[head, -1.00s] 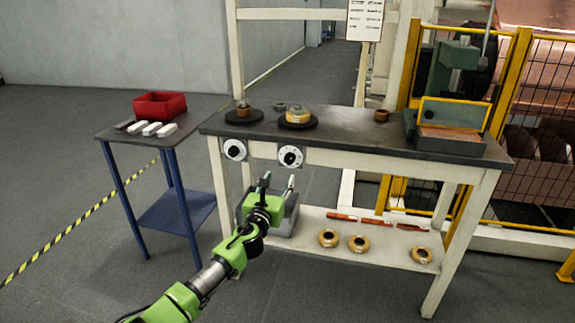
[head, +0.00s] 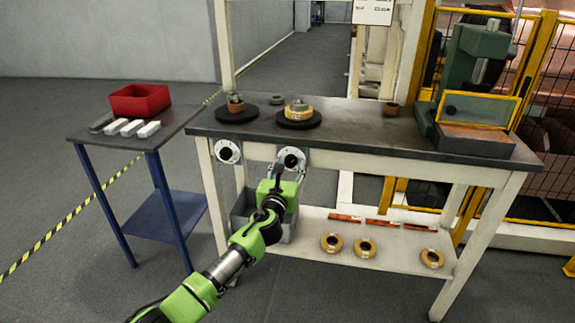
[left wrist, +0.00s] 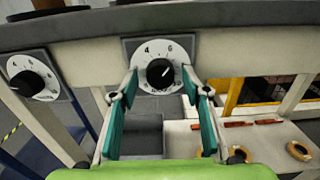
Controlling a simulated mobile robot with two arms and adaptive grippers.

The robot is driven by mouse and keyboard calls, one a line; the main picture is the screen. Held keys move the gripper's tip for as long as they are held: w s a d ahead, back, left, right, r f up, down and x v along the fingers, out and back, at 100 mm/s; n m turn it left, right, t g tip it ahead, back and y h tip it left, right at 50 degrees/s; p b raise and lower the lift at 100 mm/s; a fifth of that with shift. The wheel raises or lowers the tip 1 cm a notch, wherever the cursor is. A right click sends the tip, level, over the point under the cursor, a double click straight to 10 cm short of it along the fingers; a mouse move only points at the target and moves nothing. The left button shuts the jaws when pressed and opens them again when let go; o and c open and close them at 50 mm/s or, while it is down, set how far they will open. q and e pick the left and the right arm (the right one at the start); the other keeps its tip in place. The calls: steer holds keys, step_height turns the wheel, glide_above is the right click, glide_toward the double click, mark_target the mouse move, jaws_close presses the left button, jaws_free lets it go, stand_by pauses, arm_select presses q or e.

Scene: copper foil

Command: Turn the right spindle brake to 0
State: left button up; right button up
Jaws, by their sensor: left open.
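The right spindle brake is a black knob on a white numbered dial (head: 291,158) on the bench's front rail. In the left wrist view the knob (left wrist: 160,73) shows a white pointer line slanting up and right, toward the 6. My left gripper (head: 289,172) is in front of this dial, with its open fingers (left wrist: 160,98) on either side of the knob and apart from it. The left dial (head: 228,152) is beside it and also shows in the left wrist view (left wrist: 34,80). My right gripper is not in view.
The dark bench top (head: 350,132) overhangs the dials. On it are two black discs, one bearing a copper spool (head: 298,108). A grey bin (head: 244,207) and several copper rolls are on the lower shelf. A side table with a red box (head: 140,101) stands left.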

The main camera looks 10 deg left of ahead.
arm_select(q)
steer(key=c, duration=1.1)
steer(key=shift+n, duration=0.3)
